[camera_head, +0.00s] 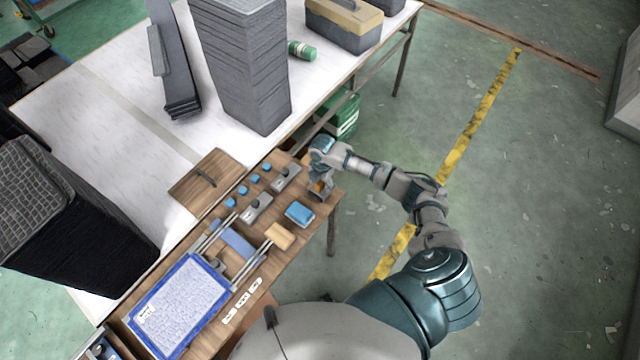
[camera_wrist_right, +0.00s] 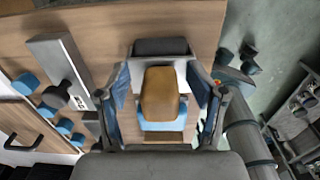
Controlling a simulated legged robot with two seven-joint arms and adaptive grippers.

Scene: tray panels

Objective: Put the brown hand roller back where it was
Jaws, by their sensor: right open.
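A brown, rounded block-like piece, which looks like the hand roller (camera_wrist_right: 160,92), lies between my right gripper's fingers in the right wrist view. Blue shows beneath it and a black part lies beyond it. In the head view a little orange-brown (camera_head: 319,187) shows under the gripper, at the right end of the wooden board (camera_head: 335,194). My right gripper (camera_head: 318,192) points down there; in the wrist view its fingers (camera_wrist_right: 166,95) are open on both sides of the brown piece, with small gaps. The roller's underside is hidden. My left gripper is not in view.
Grey fixtures (camera_head: 286,178), several blue knobs (camera_head: 243,191), a blue block (camera_head: 299,212) and a tan block (camera_head: 279,236) sit on the board. A blue-edged tray (camera_head: 180,305) is at lower left. A tall grey stack (camera_head: 240,65) stands behind. Floor is clear right of the table.

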